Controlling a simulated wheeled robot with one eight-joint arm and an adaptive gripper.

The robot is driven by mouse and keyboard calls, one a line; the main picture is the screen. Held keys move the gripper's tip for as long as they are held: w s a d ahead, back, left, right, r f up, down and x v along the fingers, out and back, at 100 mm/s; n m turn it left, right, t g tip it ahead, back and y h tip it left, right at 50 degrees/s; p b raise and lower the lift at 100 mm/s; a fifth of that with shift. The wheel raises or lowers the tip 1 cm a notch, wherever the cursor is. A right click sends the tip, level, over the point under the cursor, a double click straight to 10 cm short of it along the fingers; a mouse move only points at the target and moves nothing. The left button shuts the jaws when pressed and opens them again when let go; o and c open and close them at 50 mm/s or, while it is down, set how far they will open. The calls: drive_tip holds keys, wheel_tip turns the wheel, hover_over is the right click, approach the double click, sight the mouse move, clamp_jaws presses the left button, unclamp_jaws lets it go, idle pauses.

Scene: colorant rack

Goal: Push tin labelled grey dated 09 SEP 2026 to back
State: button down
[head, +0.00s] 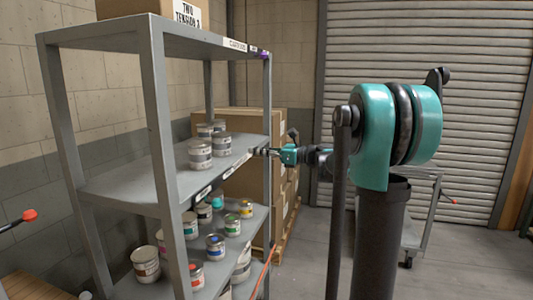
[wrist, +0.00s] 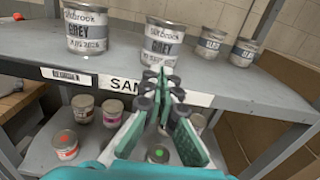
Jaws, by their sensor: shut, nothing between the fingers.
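Two tins labelled GREY stand on the shelf in the wrist view: the left one (wrist: 86,30) and the right one (wrist: 162,38). The left tin's date ends in 2026, but its day and month are too small to read surely. The right tin's date is mostly hidden behind my fingers. My gripper (wrist: 161,82) is shut and empty, its fingertips at the shelf's front edge, just before and below the right grey tin. I cannot tell whether they touch it. In the head view my gripper (head: 259,152) reaches the middle shelf (head: 125,184) from the right, near the tins.
Two more tins, (wrist: 210,42) and (wrist: 244,51), stand right of the grey ones. A label strip (wrist: 135,87) runs along the shelf edge. Several tins stand on the lower shelf, below my gripper. Rack posts (head: 160,110) flank the shelves. Cardboard boxes (head: 252,190) stand behind.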

sight(230, 148)
drive_tip(key=x, duration=0.7)
drive_tip(key=shift+a, duration=0.15)
drive_tip(key=x, duration=0.7)
drive_tip(key=shift+w+a, duration=0.15)
drive_tip(key=shift+a, duration=0.05)
